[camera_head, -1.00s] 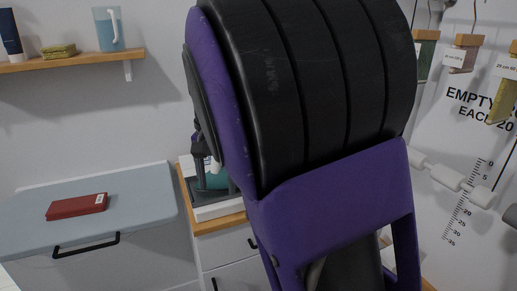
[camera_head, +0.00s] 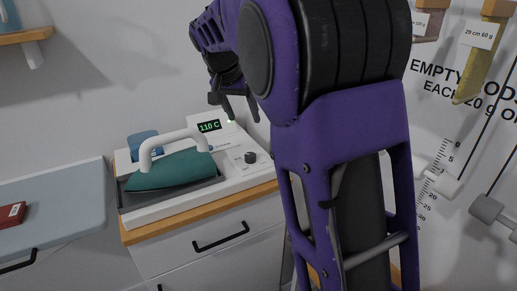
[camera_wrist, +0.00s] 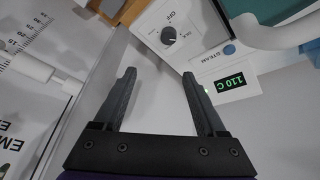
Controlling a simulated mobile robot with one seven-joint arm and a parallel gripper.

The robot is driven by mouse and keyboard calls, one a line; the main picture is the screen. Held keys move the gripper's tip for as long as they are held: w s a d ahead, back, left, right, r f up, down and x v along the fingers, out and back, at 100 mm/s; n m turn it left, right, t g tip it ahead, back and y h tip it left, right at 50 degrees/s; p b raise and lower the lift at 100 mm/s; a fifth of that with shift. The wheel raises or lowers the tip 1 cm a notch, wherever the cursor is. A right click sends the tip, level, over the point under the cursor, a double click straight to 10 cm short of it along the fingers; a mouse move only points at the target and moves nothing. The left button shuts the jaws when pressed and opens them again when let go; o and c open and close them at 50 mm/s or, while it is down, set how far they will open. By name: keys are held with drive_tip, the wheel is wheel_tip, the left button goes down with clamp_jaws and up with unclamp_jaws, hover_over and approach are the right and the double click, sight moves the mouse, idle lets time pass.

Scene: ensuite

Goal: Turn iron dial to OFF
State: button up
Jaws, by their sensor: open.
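The iron station (camera_head: 228,176) is a white unit on a wood-topped drawer cabinet. Its green display (camera_head: 209,126) reads 110 C. A teal iron (camera_head: 172,168) with a white handle rests in its tray. The black dial (camera_head: 250,157) is on the panel at the station's right; in the wrist view the dial (camera_wrist: 168,36) shows at the top, near printed OFF lettering. My gripper (camera_wrist: 158,82) is open and empty, with the dial beyond its fingertips and not touched. In the head view my gripper (camera_head: 234,112) hangs above the back of the station.
A blue-grey board (camera_head: 60,205) with a red box (camera_head: 12,214) lies at the left. At the right, a wall chart (camera_head: 440,120) has hanging labelled blocks (camera_head: 480,45) and rods with weights (camera_head: 488,208). A shelf (camera_head: 25,36) is at the upper left.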

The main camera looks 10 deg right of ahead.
drive_tip(key=a, duration=0.1)
drive_tip(key=b, duration=0.2)
approach(250, 155)
drive_tip(key=shift+m+y, duration=0.3)
drive_tip(key=shift+y, duration=0.1)
drive_tip(key=x, duration=0.8)
drive_tip(key=shift+w+d+f, duration=0.2)
drive_tip(key=shift+d+f, duration=0.1)
drive_tip(key=shift+d, duration=0.1)
clamp_jaws()
